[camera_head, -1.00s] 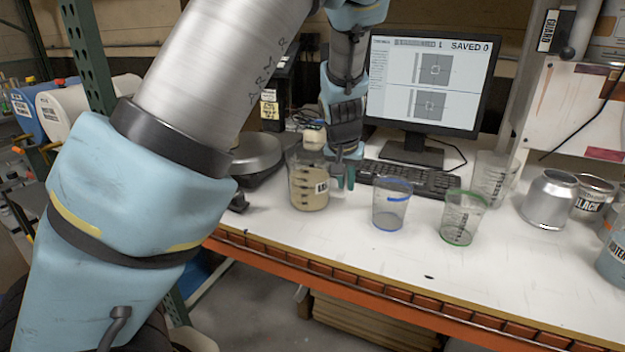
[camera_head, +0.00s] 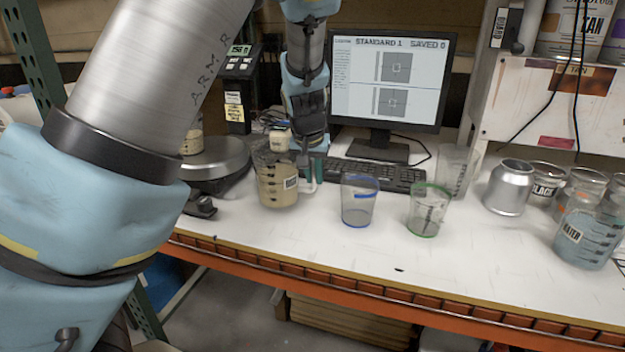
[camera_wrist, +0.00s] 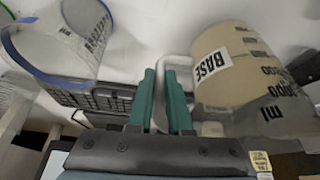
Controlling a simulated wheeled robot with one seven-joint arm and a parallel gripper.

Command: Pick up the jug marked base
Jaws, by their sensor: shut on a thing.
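The jug marked BASE (camera_head: 275,185) is a clear, graduated jug with cream liquid in it. It stands upright at the left of the white bench, and I cannot tell if its bottom touches the top. In the wrist view the jug (camera_wrist: 228,75) is at the right with its BASE label readable. My gripper (camera_head: 312,172) is at the jug's right side. In the wrist view its green fingers (camera_wrist: 160,90) are on both sides of the jug's pale handle (camera_wrist: 178,62), shut on it. Part of the handle is hidden by the fingers.
A blue-rimmed cup (camera_head: 359,202) and a green-rimmed cup (camera_head: 428,211) stand right of the jug. A keyboard (camera_head: 385,177) and monitor (camera_head: 390,85) are behind. A round scale (camera_head: 215,158) is at left. A metal can (camera_head: 509,188) and water jug (camera_head: 588,235) stand at right.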

